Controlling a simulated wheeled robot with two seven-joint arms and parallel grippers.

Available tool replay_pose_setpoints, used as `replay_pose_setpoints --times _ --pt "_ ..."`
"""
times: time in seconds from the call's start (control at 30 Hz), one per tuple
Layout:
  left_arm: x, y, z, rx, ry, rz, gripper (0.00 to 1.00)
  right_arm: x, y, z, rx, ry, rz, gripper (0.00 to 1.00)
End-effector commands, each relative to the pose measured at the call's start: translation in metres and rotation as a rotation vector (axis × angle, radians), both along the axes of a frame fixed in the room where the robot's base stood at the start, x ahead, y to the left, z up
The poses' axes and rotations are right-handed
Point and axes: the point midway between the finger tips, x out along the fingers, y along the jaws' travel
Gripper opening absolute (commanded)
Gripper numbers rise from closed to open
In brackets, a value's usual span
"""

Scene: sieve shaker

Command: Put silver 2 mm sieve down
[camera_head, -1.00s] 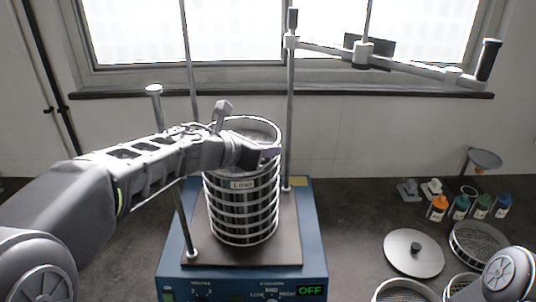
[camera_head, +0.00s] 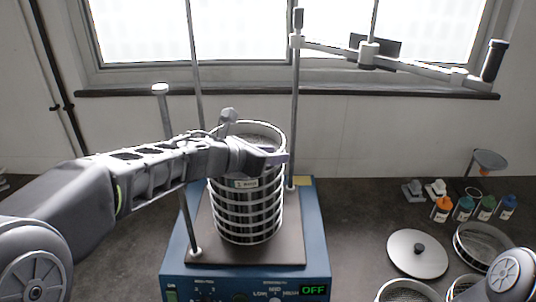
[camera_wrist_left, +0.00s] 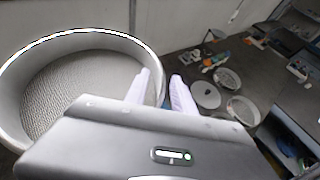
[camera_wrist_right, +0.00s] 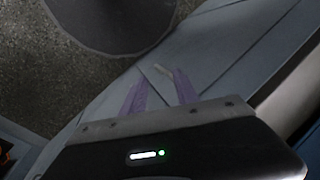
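The silver sieve (camera_head: 279,134) is at the top of a sieve stack (camera_head: 249,219) on the blue shaker (camera_head: 317,250). It looks level and seated on the stack or very close to it; the arm hides part of the joint. My left gripper (camera_head: 275,157) is at its right front wall. In the left wrist view, the fingers (camera_wrist_left: 162,92) stand close together on either side of the wall of the sieve (camera_wrist_left: 75,95), whose mesh looks empty. My right gripper (camera_wrist_right: 160,92) is open and empty. A label on the stack is too small to read surely.
Shaker rods (camera_head: 296,110) rise on both sides of the stack. A clamp arm (camera_head: 420,67) extends right above. A round lid (camera_head: 417,254), loose sieves (camera_head: 483,240) and several capped bottles (camera_head: 441,209) are on the bench at right.

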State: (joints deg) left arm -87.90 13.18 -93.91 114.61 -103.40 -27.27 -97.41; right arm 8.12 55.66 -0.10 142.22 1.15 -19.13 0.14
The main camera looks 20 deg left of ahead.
Motion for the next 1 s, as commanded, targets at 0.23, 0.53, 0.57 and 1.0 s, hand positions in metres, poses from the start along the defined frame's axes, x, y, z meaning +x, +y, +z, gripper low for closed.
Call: replay_pose_setpoints --times 0.23,0.53,0.57,1.0 --pt "-0.004 0.001 0.001 0.003 0.002 -0.003 0.31 0.0 0.0 -0.002 0.0 0.0 0.0 0.36" --pt "-0.024 0.011 0.013 0.007 0.0 -0.001 0.31 0.0 0.001 -0.007 0.002 -0.003 0.0 0.36" --pt "-0.029 0.014 0.015 0.01 0.002 0.0 0.31 0.0 0.001 -0.007 0.002 -0.003 0.0 0.36" --pt "-0.09 0.048 0.048 0.003 -0.002 0.003 0.31 0.001 0.002 -0.018 0.005 -0.008 0.0 0.36"
